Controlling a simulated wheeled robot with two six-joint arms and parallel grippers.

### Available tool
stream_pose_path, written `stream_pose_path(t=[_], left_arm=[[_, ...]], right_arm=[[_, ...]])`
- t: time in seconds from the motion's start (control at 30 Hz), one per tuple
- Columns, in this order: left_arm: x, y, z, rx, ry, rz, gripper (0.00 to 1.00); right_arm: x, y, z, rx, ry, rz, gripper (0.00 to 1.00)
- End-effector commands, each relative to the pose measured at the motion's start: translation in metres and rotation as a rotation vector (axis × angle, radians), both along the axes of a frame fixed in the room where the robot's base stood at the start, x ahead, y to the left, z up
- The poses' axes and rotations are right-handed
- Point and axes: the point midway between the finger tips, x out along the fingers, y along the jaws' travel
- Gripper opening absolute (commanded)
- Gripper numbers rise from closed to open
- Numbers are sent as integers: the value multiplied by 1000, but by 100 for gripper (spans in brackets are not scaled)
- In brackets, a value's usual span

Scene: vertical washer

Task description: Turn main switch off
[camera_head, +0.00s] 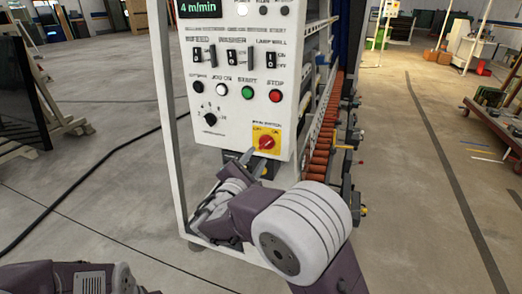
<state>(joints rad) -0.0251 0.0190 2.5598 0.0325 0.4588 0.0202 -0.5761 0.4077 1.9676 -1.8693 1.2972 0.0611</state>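The main switch (266,142) is a red rotary knob on a yellow plate. It sits at the lower right of the white control panel (225,120). My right gripper (257,162) is just below the switch, its dark fingers pointing up toward the plate. The fingers appear apart, with nothing seen between them. I cannot tell whether a fingertip touches the knob or plate. My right arm hides part of the space below the panel. Part of my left arm shows at the lower left, but its gripper is out of view.
The panel also carries a green start button (247,92), a red stop button (275,95), a dial (210,119) and several rocker switches. Orange rollers (318,130) run behind the panel. A black cable (80,190) crosses the floor at left. A cart (497,105) stands at right.

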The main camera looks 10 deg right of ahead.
Motion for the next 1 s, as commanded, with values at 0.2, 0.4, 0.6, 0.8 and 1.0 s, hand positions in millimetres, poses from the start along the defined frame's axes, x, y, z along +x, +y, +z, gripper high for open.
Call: stream_pose_path(t=[0.2,0.4,0.6,0.8,1.0], left_arm=[[0,0,8,0,0,0,36],[0,0,10,0,0,0,36],[0,0,9,0,0,0,36],[0,0,9,0,0,0,36],[0,0,9,0,0,0,36]], right_arm=[[37,-27,1,0,2,-4,33],[54,-38,0,0,1,-2,33],[56,-38,0,1,1,-1,33],[55,-38,0,1,1,-1,0],[55,-38,0,-2,3,-1,0]])
